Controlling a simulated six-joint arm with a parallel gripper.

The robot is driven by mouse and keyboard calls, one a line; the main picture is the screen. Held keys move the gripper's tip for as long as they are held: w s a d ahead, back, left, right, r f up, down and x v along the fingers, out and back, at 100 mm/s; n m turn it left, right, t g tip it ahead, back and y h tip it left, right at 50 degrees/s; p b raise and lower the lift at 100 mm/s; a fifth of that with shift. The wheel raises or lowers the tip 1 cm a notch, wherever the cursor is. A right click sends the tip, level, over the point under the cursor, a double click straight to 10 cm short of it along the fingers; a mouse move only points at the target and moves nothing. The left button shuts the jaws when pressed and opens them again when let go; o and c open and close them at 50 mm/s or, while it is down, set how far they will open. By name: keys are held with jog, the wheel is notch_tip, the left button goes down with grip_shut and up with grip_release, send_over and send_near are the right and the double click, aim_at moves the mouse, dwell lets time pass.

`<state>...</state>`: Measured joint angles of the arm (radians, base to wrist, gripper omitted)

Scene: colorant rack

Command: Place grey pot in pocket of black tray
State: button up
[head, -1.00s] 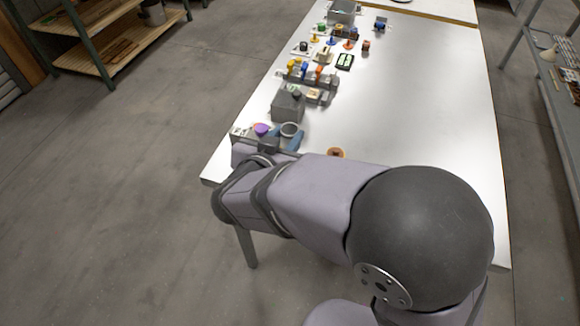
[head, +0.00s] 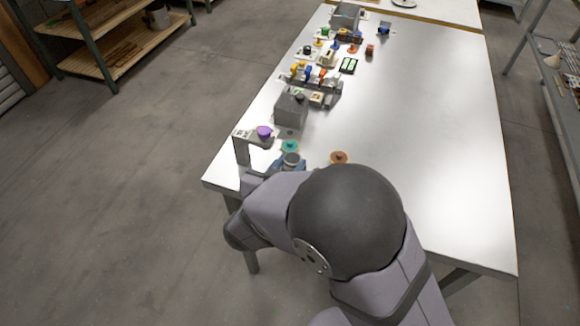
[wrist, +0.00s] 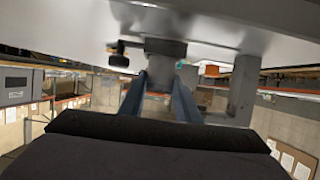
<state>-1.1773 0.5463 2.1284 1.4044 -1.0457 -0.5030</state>
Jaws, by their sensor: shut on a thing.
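The grey pot (head: 291,160) is in my gripper (head: 290,166), near the front left of the white table in the head view. The blue fingers are shut on it. In the wrist view, my gripper's two blue fingers (wrist: 160,92) reach up to a grey body between their tips; its outline is unclear. A small black tray (head: 348,65) with light green contents lies further back on the table, well away from my gripper. Its pockets are too small to make out.
A grey stand with a purple knob (head: 264,131) is left of the pot. A teal disc (head: 290,146) is just behind it, and an orange-brown disc (head: 339,157) is to the right. A grey box (head: 291,108) and several coloured items stand further back. The table's right side is clear.

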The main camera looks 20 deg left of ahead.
jog(key=shift+f, duration=0.4)
jog(key=shift+f, duration=0.15)
jog(key=o, duration=1.1)
jog(key=v, duration=1.2)
jog(key=shift+r, duration=0.2)
